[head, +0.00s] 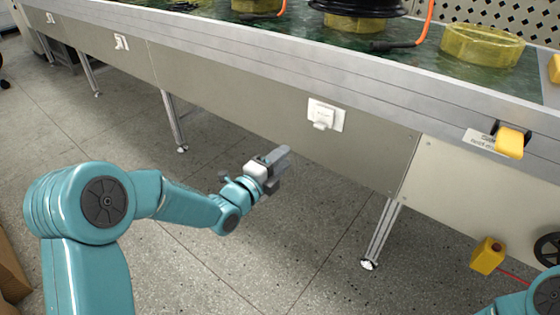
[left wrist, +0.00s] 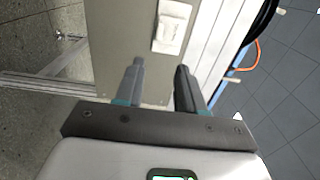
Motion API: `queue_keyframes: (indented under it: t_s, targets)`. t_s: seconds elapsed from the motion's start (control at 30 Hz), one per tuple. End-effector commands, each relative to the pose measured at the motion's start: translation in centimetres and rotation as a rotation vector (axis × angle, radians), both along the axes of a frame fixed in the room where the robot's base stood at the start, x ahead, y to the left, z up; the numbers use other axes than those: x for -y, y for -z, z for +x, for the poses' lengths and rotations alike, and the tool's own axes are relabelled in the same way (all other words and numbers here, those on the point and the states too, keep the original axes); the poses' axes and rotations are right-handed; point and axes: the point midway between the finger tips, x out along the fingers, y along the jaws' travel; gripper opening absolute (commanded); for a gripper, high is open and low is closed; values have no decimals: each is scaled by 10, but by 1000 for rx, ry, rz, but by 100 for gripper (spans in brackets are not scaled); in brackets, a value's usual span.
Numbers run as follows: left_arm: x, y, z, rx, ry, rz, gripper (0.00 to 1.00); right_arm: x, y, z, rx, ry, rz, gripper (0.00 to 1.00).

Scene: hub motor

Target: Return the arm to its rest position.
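My left arm comes in from the left, and its gripper (head: 277,160) is in front of the workbench (head: 250,92), below the bench top, over the floor. In the left wrist view the two dark fingers of the left gripper (left wrist: 160,72) stand apart with nothing between them. Behind them is the grey bench side panel with a white socket (left wrist: 172,28). Only a teal part of my right arm shows at the lower right edge of the head view; its gripper is out of frame.
The bench top carries yellow ring-shaped parts (head: 482,46), a black coil (head: 358,6) and an orange cable (head: 425,22). A white socket (head: 325,115) sits on the front panel. A yellow box (head: 488,256) is at lower right. The speckled floor (head: 190,250) is clear.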

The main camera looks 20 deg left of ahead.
Motion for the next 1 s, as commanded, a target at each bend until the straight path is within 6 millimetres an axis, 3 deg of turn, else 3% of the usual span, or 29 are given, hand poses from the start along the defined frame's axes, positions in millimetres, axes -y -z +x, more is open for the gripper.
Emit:
queue_keyframes:
  t_s: [0.6, 0.67, 0.77, 0.87, 1.0]
  targets:
    - [-2, 6, 4, -18, -5, -2, 38, 0, -4, 0, 0, 0, 0, 0]
    - [0, 25, 1, -60, -2, -7, 38, 0, -7, 0, 0, 0, 0, 0]
    - [3, 81, -17, -217, -15, -43, 38, 0, -13, -1, -3, -1, 1, 0]
    - [7, 154, -56, -508, -77, -199, 38, -1, -18, -4, -12, -2, 3, 0]
    - [15, 240, -135, -974, -279, -542, 38, -2, -23, -9, -27, -4, 5, 0]
